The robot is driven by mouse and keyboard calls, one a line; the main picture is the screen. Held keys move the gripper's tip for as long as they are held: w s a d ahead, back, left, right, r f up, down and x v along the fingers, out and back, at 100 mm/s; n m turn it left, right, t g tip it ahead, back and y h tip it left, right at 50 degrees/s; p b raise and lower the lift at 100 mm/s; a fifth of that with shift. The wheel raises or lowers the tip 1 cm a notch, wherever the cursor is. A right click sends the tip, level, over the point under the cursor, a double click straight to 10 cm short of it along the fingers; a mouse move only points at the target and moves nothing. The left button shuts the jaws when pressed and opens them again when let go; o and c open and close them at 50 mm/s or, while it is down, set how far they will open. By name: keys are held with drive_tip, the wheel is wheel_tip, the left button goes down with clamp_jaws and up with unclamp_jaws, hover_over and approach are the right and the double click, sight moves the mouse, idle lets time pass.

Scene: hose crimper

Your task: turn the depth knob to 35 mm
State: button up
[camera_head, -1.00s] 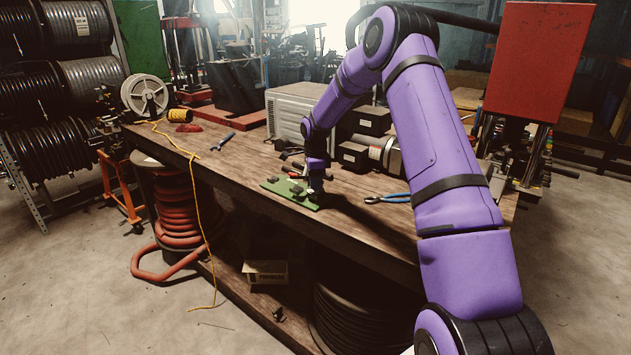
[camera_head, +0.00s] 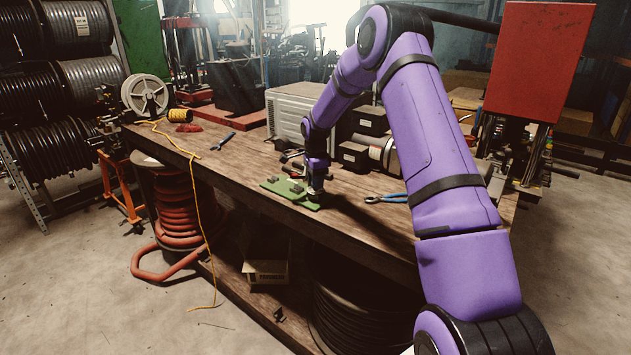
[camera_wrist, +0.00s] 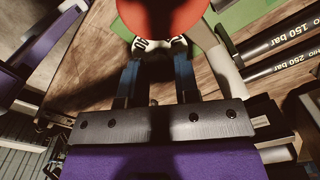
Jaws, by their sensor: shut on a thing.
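In the head view, my gripper (camera_head: 315,192) is over the right end of a green plate (camera_head: 274,187) on the workbench. The plate carries small grey parts. The knob is hidden or too small to make out there.
The wooden workbench (camera_head: 240,165) also holds blue-handled pliers (camera_head: 386,198) right of the plate, a wrench (camera_head: 222,141) to the left and dark boxes (camera_head: 353,156) behind. In the wrist view, black cylinders (camera_wrist: 285,40) lettered in bar lie close on the right.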

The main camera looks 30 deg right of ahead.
drive_tip(key=n, duration=0.4)
drive_tip(key=shift+n, duration=0.3)
drive_tip(key=n, duration=0.3)
drive_tip(key=shift+n, duration=0.4)
drive_tip(key=n, duration=0.8)
drive_tip(key=shift+r, duration=0.1)
drive_tip(key=n, duration=0.4)
drive_tip(key=shift+n, duration=0.3)
drive_tip(key=n, duration=0.3)
drive_tip(key=shift+n, duration=0.3)
drive_tip(key=n, duration=0.8)
drive_tip(key=shift+n, duration=0.3)
